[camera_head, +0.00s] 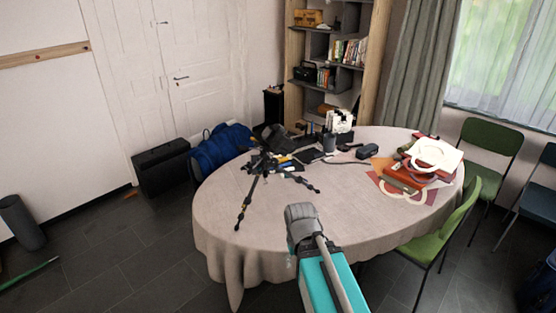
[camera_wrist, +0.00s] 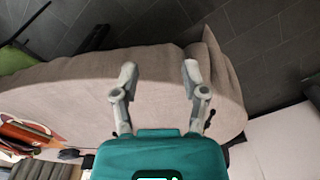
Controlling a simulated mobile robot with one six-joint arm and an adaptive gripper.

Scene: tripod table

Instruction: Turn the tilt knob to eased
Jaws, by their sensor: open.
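A small black tripod (camera_head: 262,166) stands with spread legs on the left part of the cloth-covered oval table (camera_head: 225,205) in the head view. The dark head on top of it is small, and I cannot make out the tilt knob or its setting. My gripper (camera_wrist: 159,72) is open and empty in the wrist view, its two grey fingers apart over the beige cloth. In the head view my arm reaches in from the bottom, and its grey end is over the near part of the table, to the right of and nearer than the tripod.
A dark camera-like item (camera_head: 367,151) and a dark cup (camera_head: 329,143) stand farther back. Green chairs (camera_head: 440,228) stand at the right. A blue bag (camera_head: 220,146) is behind the table's left edge. The near tabletop is clear.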

